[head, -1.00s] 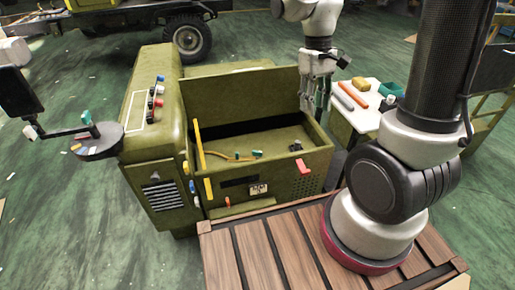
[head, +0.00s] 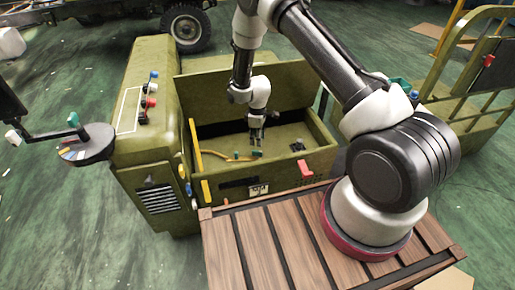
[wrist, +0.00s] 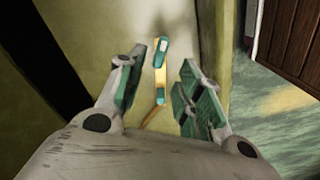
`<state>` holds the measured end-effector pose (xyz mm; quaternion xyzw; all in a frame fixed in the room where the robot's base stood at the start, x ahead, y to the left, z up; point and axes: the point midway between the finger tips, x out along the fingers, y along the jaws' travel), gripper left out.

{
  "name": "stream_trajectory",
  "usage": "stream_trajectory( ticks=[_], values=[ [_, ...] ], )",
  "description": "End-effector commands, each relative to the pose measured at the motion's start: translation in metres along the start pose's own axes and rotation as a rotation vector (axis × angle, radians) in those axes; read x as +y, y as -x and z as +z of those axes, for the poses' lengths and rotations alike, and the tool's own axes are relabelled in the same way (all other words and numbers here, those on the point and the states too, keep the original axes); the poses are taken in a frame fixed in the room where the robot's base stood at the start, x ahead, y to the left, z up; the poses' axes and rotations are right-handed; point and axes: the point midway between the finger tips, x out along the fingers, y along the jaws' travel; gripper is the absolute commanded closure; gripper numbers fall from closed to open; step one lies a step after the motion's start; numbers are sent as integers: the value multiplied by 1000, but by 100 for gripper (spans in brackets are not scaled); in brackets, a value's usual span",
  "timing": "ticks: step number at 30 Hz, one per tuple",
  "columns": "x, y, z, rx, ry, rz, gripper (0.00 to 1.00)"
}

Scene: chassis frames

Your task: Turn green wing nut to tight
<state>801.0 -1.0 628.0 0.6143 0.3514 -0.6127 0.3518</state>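The green wing nut (head: 257,154) shows as a small teal piece in the open green chassis box, at the end of a yellow-orange line. In the wrist view, two teal pieces with a yellow strip between them, which look like the wing nut (wrist: 161,50), show ahead between my fingers. My gripper (head: 257,140) points down into the box just above the nut. In the wrist view my gripper (wrist: 162,88) is open, its green-padded fingers apart on either side with nothing held. I cannot tell whether the fingers touch the nut.
The green chassis box (head: 321,157) has raised walls around the nut. A small dark fitting (head: 298,146) lies right of the nut. A slatted wooden platform (head: 255,240) is in front.

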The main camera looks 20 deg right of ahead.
Motion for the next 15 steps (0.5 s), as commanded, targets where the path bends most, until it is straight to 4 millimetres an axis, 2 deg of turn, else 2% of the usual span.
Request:
stream_trajectory(
  ticks=[15],
  values=[
    [0, -70, 1, -2, 12, -1, 64]
  ],
)
